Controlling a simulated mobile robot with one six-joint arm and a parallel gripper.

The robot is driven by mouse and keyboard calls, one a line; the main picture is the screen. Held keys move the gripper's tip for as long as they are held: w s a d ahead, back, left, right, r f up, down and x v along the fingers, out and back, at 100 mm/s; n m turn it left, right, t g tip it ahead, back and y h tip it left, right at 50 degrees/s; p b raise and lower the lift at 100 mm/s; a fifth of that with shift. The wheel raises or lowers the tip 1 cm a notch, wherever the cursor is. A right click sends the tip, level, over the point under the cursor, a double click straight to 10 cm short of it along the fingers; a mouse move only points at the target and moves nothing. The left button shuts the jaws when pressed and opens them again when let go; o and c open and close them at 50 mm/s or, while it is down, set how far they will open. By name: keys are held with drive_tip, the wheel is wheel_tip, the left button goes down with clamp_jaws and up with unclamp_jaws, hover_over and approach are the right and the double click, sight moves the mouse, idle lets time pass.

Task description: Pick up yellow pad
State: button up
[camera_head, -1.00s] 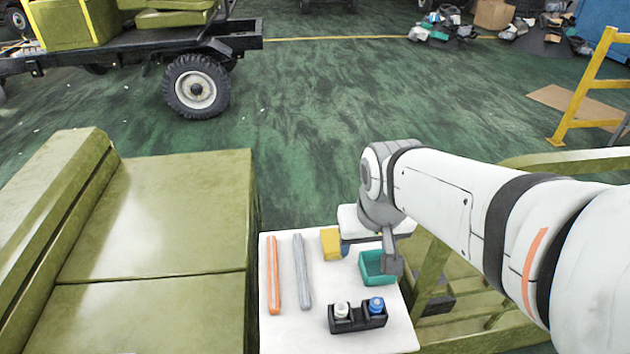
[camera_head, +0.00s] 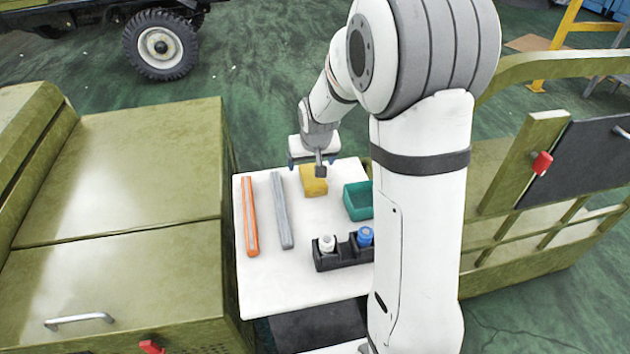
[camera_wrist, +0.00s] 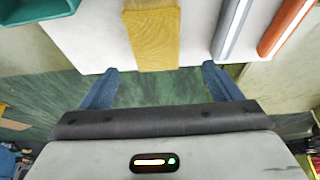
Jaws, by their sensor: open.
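The yellow pad (camera_head: 313,182) lies at the far edge of a white tabletop (camera_head: 290,282), between a grey bar and a green tray. It also shows in the wrist view (camera_wrist: 153,38), at the top middle. My gripper (camera_wrist: 158,78) is open, with its blue fingers spread wider than the pad. The pad is ahead of the fingers, roughly centred between them, and nothing is held. In the head view my gripper (camera_head: 313,163) is at the far side of the pad, and the wrist partly hides the pad's far end.
An orange bar (camera_head: 250,217) and a grey bar (camera_head: 281,211) lie left of the pad. A green tray (camera_head: 357,201) is to its right, partly hidden by my arm. A black holder (camera_head: 343,254) with a white and a blue bottle stands nearer. Olive boxes (camera_head: 120,190) border the left.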

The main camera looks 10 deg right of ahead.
sight(313, 177)
drive_tip(key=f, duration=0.5)
drive_tip(key=shift+w+d+f+b, duration=0.25)
drive_tip(key=shift+w+f+b, duration=0.15)
drive_tip(key=shift+w+f, duration=0.2)
drive_tip(key=shift+f, duration=0.05)
drive_tip(key=shift+f+b, duration=0.25)
drive_tip(key=shift+b, duration=0.05)
drive_tip(key=shift+c, duration=0.2)
drive_tip(key=c, duration=1)
